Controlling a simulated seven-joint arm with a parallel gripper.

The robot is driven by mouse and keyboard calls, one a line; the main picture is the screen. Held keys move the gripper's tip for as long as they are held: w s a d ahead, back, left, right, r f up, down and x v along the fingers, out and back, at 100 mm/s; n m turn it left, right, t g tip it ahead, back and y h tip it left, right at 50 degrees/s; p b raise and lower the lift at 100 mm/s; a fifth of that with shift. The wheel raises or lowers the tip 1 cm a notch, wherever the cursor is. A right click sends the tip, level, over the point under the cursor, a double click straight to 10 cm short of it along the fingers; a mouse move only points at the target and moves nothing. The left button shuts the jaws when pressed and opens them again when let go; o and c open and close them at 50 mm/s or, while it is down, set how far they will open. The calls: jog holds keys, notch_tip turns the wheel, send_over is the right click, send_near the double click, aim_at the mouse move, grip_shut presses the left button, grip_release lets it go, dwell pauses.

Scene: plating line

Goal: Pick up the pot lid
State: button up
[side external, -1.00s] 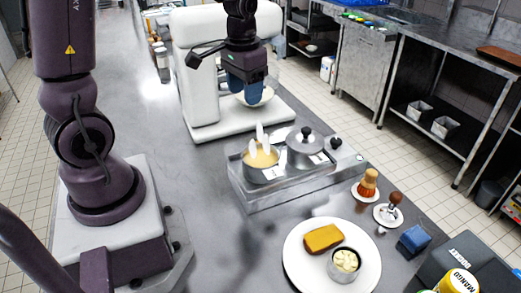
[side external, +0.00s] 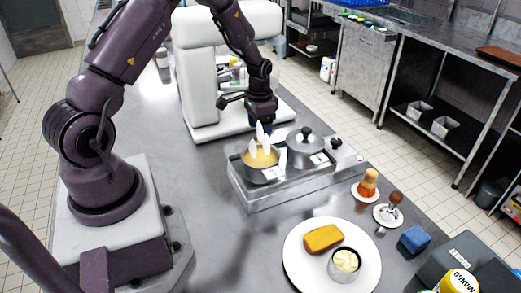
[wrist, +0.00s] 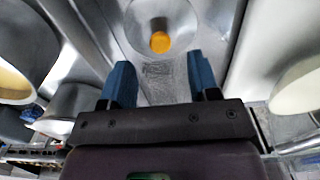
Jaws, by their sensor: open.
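White upright pieces in that pot partly hide my fingertips. In the wrist view my two blue fingers (wrist: 162,84) are spread with nothing between them.
The metal stand (side external: 262,200) carries both pots. A white mixer (side external: 202,75) stands behind. A white plate (side external: 305,268) with a brown block and small cup is in front. A brush, a wooden-handled tool and a blue block (side external: 414,239) lie right. The counter's left middle is clear.

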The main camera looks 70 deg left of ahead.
notch_tip(320, 180, down, 6)
jog(key=shift+w+r, duration=0.15)
dwell(0.3)
jog(key=c, duration=1)
